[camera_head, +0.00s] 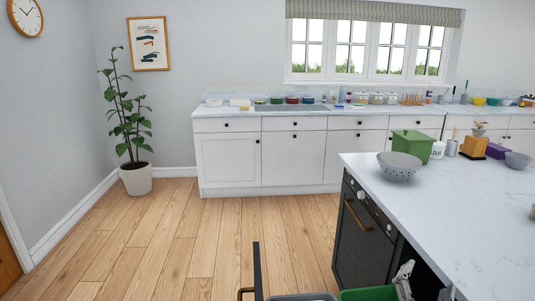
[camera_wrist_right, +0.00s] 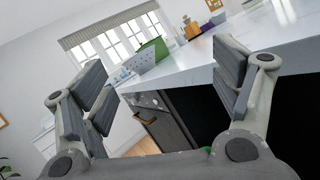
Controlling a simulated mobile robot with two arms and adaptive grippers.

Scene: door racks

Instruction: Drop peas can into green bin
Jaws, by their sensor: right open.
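The green bin (camera_head: 368,294) shows only as a strip of rim and wall at the bottom edge of the head view; its inside is cut off. A sliver of green (camera_wrist_right: 207,149) shows behind my gripper's base in the right wrist view. My right gripper (camera_head: 404,275) is just right of and above the green bin, beside the island's front. In the right wrist view my right gripper (camera_wrist_right: 162,76) is open, its fingers wide apart with nothing between them. I cannot make out a peas can in either view. My left gripper is out of view.
The island counter (camera_head: 448,222) is close on the right, with a grey colander (camera_head: 399,166) and green lidded box (camera_head: 412,145). A dark oven (camera_head: 362,231) is beneath. A grey bin (camera_head: 300,297) stands left of the green one. The wooden floor (camera_head: 190,240) is clear.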

